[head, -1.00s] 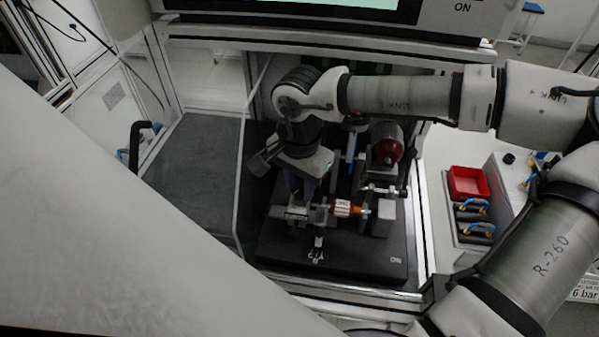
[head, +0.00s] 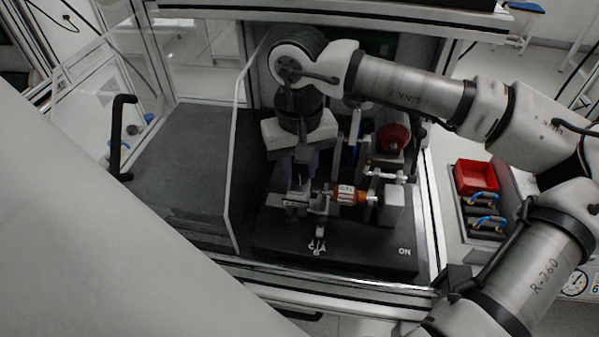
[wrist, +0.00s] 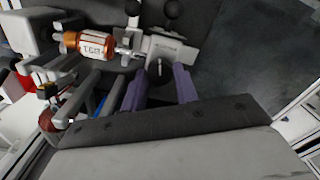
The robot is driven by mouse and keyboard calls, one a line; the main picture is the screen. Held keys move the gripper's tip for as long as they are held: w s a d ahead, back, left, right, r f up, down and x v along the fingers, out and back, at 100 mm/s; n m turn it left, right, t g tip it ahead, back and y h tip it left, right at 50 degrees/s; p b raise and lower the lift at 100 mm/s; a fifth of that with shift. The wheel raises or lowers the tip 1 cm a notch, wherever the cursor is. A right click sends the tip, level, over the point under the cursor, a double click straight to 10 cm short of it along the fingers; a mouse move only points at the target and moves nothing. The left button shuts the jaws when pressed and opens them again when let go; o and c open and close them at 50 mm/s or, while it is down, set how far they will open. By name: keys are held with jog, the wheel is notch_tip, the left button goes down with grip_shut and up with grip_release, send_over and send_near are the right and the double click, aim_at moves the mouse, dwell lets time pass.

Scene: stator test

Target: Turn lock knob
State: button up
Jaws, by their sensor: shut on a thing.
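My gripper (head: 302,172) points down over the left end of the test fixture, with its purple fingers around the lock knob. In the wrist view the fingers (wrist: 159,78) stand on either side of a small dark knob (wrist: 158,69) on the grey clamp block (wrist: 172,50). Contact is partly hidden by the fingers. The orange and white stator (head: 346,194) lies horizontally in the fixture to the right of my gripper. It also shows at the upper left of the wrist view (wrist: 90,43).
The black base plate (head: 290,241) carries an "ON" mark at its right. A red round part (head: 392,139) stands behind the stator. A clear panel (head: 236,160) rises left of the fixture. A red bin (head: 476,177) sits outside at right.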

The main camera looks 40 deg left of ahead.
aim_at(299, 173)
jog(key=n+b, duration=0.2)
jog(key=n, duration=0.3)
jog(key=shift+a+b, duration=0.1)
jog(key=shift+b, duration=0.2)
jog(key=shift+w+r+n, duration=0.1)
jog(key=shift+r+n, duration=0.05)
jog(key=shift+n, duration=0.15)
jog(key=o, duration=1)
jog(key=shift+c, duration=0.2)
notch_tip(299, 173, up, 14)
jog(key=shift+b, duration=0.45)
jog(key=shift+f, duration=0.2)
